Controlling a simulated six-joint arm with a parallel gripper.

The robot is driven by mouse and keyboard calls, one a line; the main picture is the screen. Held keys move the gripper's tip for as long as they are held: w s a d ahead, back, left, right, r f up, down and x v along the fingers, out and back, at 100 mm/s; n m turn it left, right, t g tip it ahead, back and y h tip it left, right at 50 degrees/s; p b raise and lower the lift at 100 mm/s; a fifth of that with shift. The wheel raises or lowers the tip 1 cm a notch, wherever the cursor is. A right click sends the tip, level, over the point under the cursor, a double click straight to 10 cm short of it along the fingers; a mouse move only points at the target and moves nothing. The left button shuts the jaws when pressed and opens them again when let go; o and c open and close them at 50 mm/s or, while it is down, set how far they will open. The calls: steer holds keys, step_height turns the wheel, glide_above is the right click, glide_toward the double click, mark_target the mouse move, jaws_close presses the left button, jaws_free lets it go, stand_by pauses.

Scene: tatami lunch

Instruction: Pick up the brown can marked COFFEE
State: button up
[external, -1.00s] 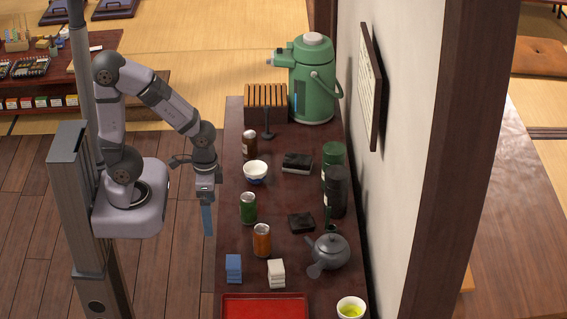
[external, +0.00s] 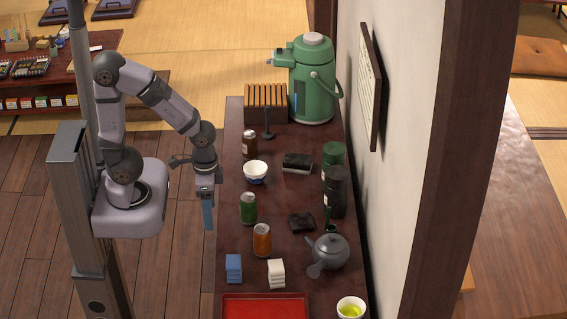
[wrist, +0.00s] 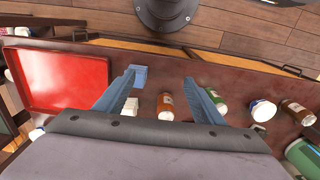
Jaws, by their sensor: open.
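A dark brown can (external: 249,144) stands upright near the far left edge of the counter, beyond a white and blue bowl; it also shows at the right of the wrist view (wrist: 293,108). A lighter orange-brown can (external: 262,240) stands nearer the red tray and shows between my fingers in the wrist view (wrist: 166,107). The lettering on both is too small to read. My gripper (external: 208,228) is open and empty, pointing down just left of the counter edge, apart from both cans. Its two blue fingers are spread in the wrist view (wrist: 160,78).
A green can (external: 248,209) stands between the orange-brown can and the bowl (external: 255,172). Blue (external: 234,268) and white (external: 276,273) blocks, a red tray (external: 264,297), teapot (external: 328,252), dark canisters (external: 335,191) and a green air pot (external: 312,80) share the counter.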

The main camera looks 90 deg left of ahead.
mark_target(249, 133)
steer(key=w+a+n+b, duration=0.2)
steer(key=w+a+b, duration=0.2)
steer(key=w+a, duration=1.65)
steer(key=s+a+f+n+y+b, duration=0.1)
steer(key=a+f, duration=0.1)
steer(key=a, duration=0.7)
steer(key=a+f+b, duration=0.1)
steer(key=a+f, duration=0.1)
steer(key=a, duration=0.7)
steer(key=s+a+f, duration=0.2)
steer(key=s+a, duration=0.1)
steer(key=a, duration=0.1)
steer(key=s+a+f+n+b, duration=0.1)
steer(key=s+a+f, duration=0.1)
steer(key=s+a, duration=0.1)
steer(key=s+a+f+n, duration=0.1)
steer(key=s+a+f, duration=0.1)
steer(key=a, duration=0.2)
steer(key=shift+s+a+h+b, duration=0.3)
steer(key=shift+s+b, duration=0.05)
steer(key=shift+s, duration=0.05)
steer(key=shift+s+f+n, duration=0.25)
steer(key=shift+s+n, duration=0.05)
steer(key=shift+s, duration=0.1)
steer(key=shift+d+f+p, duration=0.1)
steer(key=shift+f+p, duration=0.65)
steer(key=shift+f, duration=2.9)
